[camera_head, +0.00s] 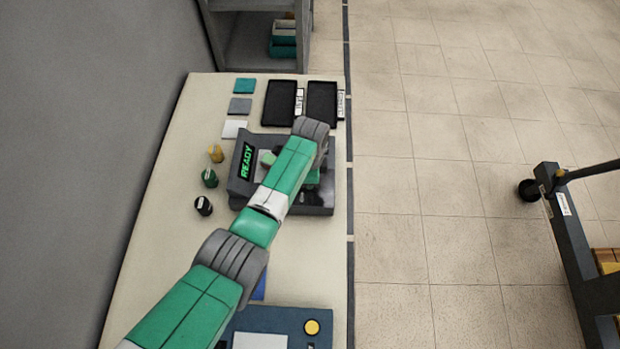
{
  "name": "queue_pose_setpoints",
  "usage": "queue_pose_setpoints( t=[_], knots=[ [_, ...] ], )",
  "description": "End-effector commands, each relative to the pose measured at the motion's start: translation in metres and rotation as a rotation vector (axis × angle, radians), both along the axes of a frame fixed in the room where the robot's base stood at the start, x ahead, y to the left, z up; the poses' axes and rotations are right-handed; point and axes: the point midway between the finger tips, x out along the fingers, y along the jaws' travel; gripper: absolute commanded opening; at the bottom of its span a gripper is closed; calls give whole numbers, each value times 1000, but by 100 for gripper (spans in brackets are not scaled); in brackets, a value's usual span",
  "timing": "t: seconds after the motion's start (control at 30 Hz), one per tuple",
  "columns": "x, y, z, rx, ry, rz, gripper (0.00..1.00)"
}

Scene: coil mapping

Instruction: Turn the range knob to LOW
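A dark grey device (240,188) with a lit green READY display (246,161) sits on the bench under my arm. My arm covers much of its top, and I cannot make out a range knob or a LOW mark on it. A blue device (285,320) at the bottom of the view has a round yellow control (312,327); I cannot tell whether it is a knob or a button. My green and grey arm reaches up from the bottom left over the dark device. My gripper's fingers are hidden behind the arm.
On the bench (160,225), yellow, green and black small objects (203,205) stand left of the device. Flat squares (240,106) and two black trays (279,102) lie behind it. A shelf (259,40) stands beyond; a dark cart (572,240) stands on the floor at right.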

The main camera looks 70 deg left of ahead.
Motion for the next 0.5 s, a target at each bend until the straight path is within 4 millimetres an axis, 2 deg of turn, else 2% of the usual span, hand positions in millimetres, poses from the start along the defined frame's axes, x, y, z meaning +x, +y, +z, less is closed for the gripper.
queue_pose_setpoints(
  t=[0.5],
  knots=[
    [1, 1, 2, 1, 0, -33, 0]
  ],
)
